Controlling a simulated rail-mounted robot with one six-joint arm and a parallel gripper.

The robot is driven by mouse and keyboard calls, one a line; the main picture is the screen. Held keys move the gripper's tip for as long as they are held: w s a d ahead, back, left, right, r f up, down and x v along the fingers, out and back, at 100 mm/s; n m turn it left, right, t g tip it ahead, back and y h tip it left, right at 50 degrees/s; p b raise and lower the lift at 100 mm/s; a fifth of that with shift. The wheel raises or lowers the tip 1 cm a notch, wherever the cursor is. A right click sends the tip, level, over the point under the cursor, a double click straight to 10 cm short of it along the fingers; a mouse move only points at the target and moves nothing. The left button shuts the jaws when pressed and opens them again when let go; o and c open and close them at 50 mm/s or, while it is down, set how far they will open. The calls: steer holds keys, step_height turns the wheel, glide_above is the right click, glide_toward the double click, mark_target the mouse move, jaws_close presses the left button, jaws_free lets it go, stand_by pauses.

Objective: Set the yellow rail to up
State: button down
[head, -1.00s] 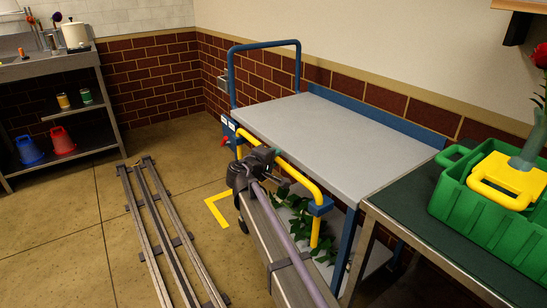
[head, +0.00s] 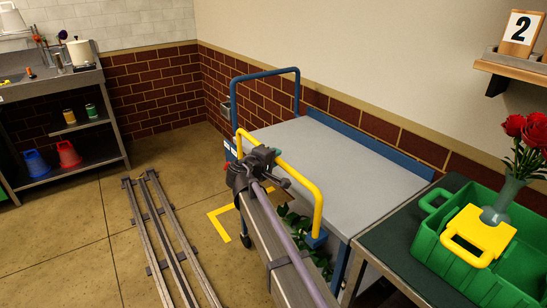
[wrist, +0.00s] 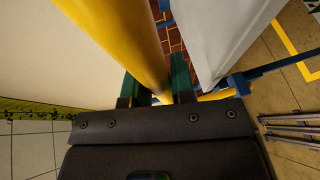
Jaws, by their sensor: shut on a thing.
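The yellow rail (head: 305,180) is a bent tube along the near side of a grey-topped blue trolley (head: 345,155). Its upper bar stands above the trolley's top, and its right leg comes down to a blue bracket (head: 317,238). My gripper (head: 268,155) is shut on the rail near its left end. In the wrist view the rail (wrist: 120,45) runs between the green fingers (wrist: 158,88). The rail's left leg is mostly hidden behind my gripper and arm.
A dark green table (head: 395,235) at the right bears a green crate (head: 460,275) with a yellow piece and a vase of red roses. Leaves (head: 297,225) show under the trolley top. Floor rails (head: 165,240) lie to the left.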

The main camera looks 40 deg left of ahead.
steer(key=c, duration=1)
jaws_free()
steer(key=shift+r, duration=0.25)
steer(key=shift+s, duration=0.1)
steer(key=p+v, duration=0.2)
steer(key=v, duration=0.8)
steer(key=shift+s, duration=0.3)
